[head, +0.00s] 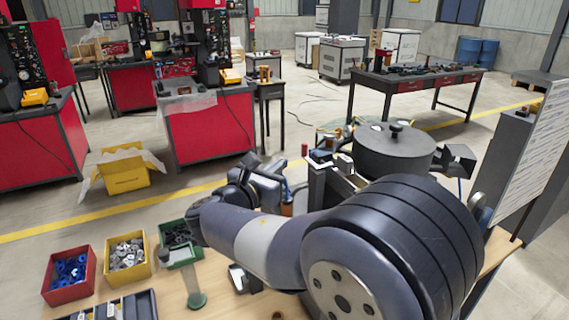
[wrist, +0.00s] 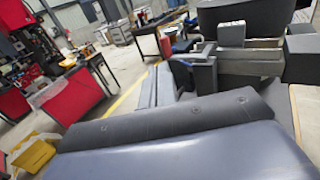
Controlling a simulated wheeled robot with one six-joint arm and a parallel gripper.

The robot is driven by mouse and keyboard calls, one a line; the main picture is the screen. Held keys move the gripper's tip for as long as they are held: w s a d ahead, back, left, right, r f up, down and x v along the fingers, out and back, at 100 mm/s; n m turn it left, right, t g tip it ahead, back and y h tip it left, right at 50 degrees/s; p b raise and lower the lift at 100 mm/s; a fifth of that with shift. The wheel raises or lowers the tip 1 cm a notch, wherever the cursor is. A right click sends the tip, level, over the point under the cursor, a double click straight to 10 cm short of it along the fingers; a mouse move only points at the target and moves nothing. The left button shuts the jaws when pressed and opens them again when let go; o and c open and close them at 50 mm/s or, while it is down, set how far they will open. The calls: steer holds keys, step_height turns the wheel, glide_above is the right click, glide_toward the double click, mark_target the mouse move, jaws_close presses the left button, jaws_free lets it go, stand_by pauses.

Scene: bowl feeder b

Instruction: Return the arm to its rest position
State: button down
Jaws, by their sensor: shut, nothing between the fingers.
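My arm (head: 265,245) is folded over the near side of the wooden workbench. Its large shoulder joint fills the lower right of the head view, and a link runs left to the elbow. The far end of the arm folds back behind this link, with my gripper (head: 247,166) small and dark there, shut and empty. The fingertips are hard to make out. In the wrist view a broad blue-grey surface fills the bottom, and no fingertips show clearly. The bowl feeder (head: 393,152) stands just beyond the arm, and its grey body also shows in the wrist view (wrist: 250,15).
A red bin (head: 48,296) of blue parts, a yellow bin (head: 108,274) of metal parts and a green bin (head: 163,229) of dark parts stand left of the arm. A white board (head: 535,160) rises at the right.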

steer(key=v, duration=0.6)
steer(key=shift+s+a+b, duration=0.15)
steer(key=shift+a+b, duration=0.3)
